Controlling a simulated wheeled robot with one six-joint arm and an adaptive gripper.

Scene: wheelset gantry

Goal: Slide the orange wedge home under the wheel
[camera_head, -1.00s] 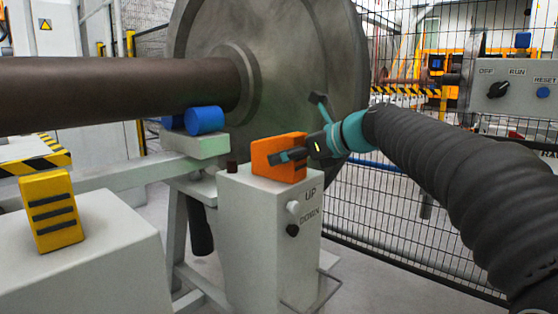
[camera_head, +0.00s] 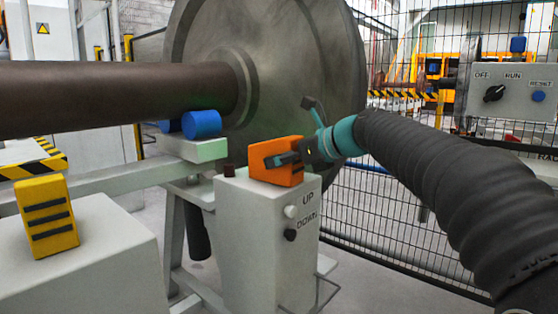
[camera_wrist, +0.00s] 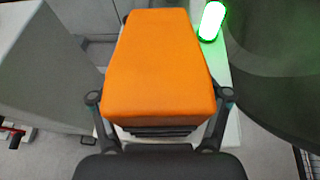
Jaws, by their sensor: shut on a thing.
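The orange wedge (camera_head: 277,160) is at the top of the grey pedestal (camera_head: 262,235) with the UP and DOWN knobs, in front of the large wheel (camera_head: 310,65). My gripper (camera_head: 290,158) is shut on the orange wedge from the right. In the wrist view the orange wedge (camera_wrist: 160,65) fills the middle, with a finger of my gripper (camera_wrist: 160,115) on each side of it. I cannot tell whether its underside touches the pedestal top. The wheel (camera_wrist: 275,60) is at the right of the wrist view.
A yellow wedge (camera_head: 48,215) stands on a grey block (camera_head: 85,265) at the left. The brown axle (camera_head: 110,98) runs to the wheel above blue rollers (camera_head: 201,124). A wire fence (camera_head: 370,210) and a control box (camera_head: 515,93) are at the right. A green light (camera_wrist: 211,20) glows in the wrist view.

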